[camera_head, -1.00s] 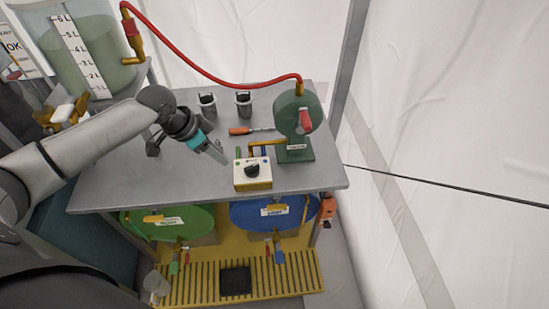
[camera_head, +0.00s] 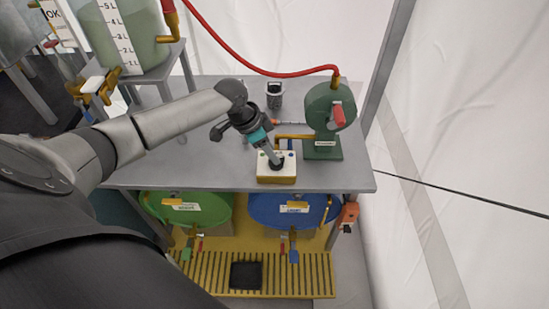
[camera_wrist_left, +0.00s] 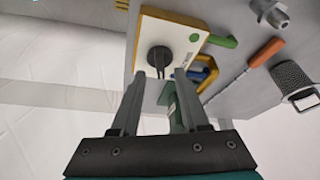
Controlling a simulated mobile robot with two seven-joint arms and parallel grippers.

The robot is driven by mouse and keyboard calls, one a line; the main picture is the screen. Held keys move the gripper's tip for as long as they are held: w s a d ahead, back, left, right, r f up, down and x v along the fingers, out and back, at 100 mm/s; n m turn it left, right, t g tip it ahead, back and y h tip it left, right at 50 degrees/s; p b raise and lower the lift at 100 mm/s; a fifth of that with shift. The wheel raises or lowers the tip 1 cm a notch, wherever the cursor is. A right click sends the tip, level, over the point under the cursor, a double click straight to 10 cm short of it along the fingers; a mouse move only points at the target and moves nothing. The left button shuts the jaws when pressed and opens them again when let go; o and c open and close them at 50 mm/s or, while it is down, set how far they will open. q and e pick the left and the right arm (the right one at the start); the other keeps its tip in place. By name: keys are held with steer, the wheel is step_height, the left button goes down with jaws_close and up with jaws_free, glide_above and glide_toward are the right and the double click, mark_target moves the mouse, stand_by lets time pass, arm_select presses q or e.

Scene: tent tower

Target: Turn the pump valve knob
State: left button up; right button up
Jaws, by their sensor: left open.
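The valve box (camera_head: 277,179) is white on top with a yellow lower body and sits near the front edge of the grey table. Its round black knob (camera_wrist_left: 160,56) shows clearly in the left wrist view, with a slot or ridge across it. My left gripper (camera_head: 275,160) reaches down to the box from the back left and partly hides the knob in the head view. In the left wrist view the two fingers (camera_wrist_left: 160,78) are apart, with the knob just beyond and between their tips. I cannot tell whether they touch it. My right gripper is not seen.
A green pump (camera_head: 322,118) with a red lever stands right of the box, joined by a yellow pipe. A red hose (camera_head: 255,70) runs from it to the tank (camera_head: 130,40). Green and blue drums sit below.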

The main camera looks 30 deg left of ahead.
mark_target(273, 166)
arm_select(q)
steer(key=shift+x, duration=1.35)
steer(key=shift+c, duration=0.2)
jaws_close()
